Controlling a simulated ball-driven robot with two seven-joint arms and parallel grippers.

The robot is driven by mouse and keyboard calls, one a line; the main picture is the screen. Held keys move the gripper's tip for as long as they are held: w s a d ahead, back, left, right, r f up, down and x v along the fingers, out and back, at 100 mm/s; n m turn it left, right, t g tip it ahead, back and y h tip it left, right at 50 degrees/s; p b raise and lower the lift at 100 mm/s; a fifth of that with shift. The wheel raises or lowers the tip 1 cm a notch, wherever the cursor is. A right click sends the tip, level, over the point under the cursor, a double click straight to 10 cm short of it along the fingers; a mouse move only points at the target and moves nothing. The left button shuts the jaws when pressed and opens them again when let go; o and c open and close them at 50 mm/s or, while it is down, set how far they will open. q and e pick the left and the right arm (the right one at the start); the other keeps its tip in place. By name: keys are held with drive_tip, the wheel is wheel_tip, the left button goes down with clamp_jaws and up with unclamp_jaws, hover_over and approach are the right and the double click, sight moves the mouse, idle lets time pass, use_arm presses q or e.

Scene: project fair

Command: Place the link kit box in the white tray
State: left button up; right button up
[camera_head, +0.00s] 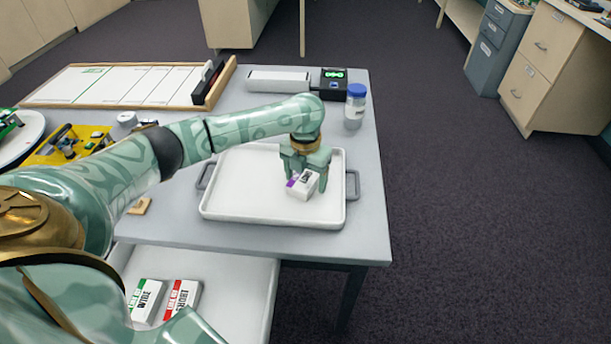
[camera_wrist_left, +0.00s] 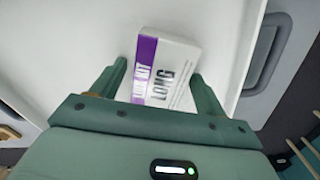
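The link kit box, white with a purple end and "LONG" lettering (camera_head: 303,183), is at the right part of the white tray (camera_head: 235,211). It also shows in the left wrist view (camera_wrist_left: 172,72), lying between the fingers over the tray's white floor. My left gripper (camera_head: 306,172) is low over the tray, its fingers on either side of the box. In the wrist view a gap shows between the left finger and the box; the right finger is close to or touching it. The box's underside contact is hidden. My right gripper is not in view.
A white-lidded drawer or shelf (camera_head: 232,290) below the table holds a green "WIDE" box (camera_head: 147,300) and a red "SHORT" box (camera_head: 181,299). A blue-capped jar (camera_head: 355,106), a black device (camera_head: 334,84) and a framed board (camera_head: 130,86) stand behind the tray.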

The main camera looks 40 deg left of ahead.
sight(306, 176)
use_arm(q)
wheel_tip(306, 176, up, 12)
drive_tip(key=p, duration=0.6)
drive_tip(key=shift+r, duration=0.2)
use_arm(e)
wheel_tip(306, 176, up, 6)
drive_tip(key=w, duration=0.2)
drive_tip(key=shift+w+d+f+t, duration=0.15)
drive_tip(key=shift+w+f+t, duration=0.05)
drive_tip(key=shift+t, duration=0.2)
use_arm(q)
drive_tip(key=shift+f, duration=0.1)
